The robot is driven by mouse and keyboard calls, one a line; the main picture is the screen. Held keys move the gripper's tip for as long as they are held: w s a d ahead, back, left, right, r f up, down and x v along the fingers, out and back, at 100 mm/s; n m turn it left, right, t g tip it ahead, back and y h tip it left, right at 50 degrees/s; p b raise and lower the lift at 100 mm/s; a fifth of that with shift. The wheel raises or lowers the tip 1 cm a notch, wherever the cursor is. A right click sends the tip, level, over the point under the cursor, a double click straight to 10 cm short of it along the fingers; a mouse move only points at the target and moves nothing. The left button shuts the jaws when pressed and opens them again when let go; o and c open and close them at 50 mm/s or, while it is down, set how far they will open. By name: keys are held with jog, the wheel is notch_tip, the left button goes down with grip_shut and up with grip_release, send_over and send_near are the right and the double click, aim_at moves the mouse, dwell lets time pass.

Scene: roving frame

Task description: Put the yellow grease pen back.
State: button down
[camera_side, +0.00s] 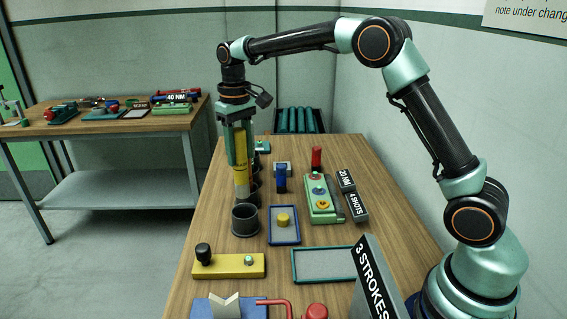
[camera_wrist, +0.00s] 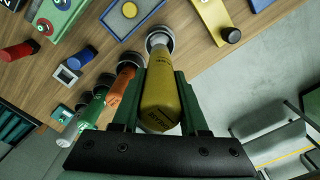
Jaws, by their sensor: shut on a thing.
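The yellow grease pen (camera_side: 241,178) hangs upright from my gripper (camera_side: 238,148), which is shut on it. In the wrist view the yellow pen (camera_wrist: 160,98) lies between the two green fingers of my gripper (camera_wrist: 157,80). Its lower end lines up with a dark grey cup (camera_side: 245,222), the nearest in a row of cups. That cup (camera_wrist: 160,34) shows around the pen's far end in the wrist view. An orange pen (camera_wrist: 122,90) and a green pen (camera_wrist: 92,110) stand in neighbouring cups.
A blue-rimmed tray (camera_side: 284,238) with a yellow knob is right of the cup. A yellow block with a black knob (camera_side: 229,266) lies in front. A green panel (camera_side: 322,200) with buttons and a "3 STROKES" sign (camera_side: 372,280) are farther right.

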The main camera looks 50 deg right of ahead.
aim_at(242, 185)
jog(key=shift+f, duration=4.65)
jog(key=shift+c, duration=1.8)
grip_release()
notch_tip(242, 185, up, 11)
jog(key=shift+r, duration=0.55)
